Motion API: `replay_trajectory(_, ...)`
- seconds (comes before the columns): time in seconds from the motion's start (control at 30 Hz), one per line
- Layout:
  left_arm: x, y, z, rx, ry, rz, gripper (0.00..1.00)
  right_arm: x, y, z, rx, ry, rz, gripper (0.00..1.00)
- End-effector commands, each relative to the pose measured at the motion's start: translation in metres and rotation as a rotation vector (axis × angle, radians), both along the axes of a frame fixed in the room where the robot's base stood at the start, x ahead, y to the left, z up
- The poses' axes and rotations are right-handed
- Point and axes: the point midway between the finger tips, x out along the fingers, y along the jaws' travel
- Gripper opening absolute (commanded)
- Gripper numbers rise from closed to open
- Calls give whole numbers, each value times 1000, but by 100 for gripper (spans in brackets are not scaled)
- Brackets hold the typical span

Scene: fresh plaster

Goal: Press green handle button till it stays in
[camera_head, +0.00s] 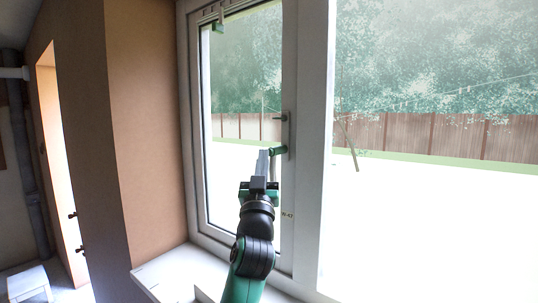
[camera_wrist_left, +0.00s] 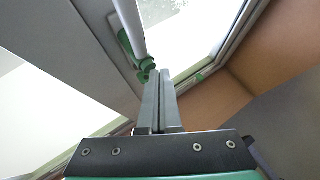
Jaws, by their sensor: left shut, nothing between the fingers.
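A window handle with green parts (camera_head: 278,150) is mounted on the white frame of the window. In the left wrist view its pale lever (camera_wrist_left: 131,24) runs up from a green base (camera_wrist_left: 126,43), and a small round green button (camera_wrist_left: 147,66) sits at its end. My left gripper (camera_head: 264,156) reaches up in front of the handle with its fingers shut and empty. In the left wrist view its fingertips (camera_wrist_left: 160,74) are right beside the green button. I cannot tell whether they touch it or how far the button is in. My right gripper is not in view.
The white window frame (camera_head: 312,150) and glass pane (camera_head: 235,165) stand close behind the gripper. A white sill (camera_head: 175,268) lies below, and a brown wall (camera_head: 150,130) is at the left. A small grey fitting (camera_head: 280,117) sticks out above the green part.

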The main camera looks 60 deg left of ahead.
Motion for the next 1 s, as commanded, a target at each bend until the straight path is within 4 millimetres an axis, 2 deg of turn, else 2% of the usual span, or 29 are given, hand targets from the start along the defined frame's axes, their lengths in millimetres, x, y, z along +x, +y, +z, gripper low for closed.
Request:
replay_trajectory(0.77, 6, 3, 0, 0, 1, 1, 0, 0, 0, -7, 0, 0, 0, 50)
replay_trajectory(1.0, -2, -1, 1, 0, 0, 1, 0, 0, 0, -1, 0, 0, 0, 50)
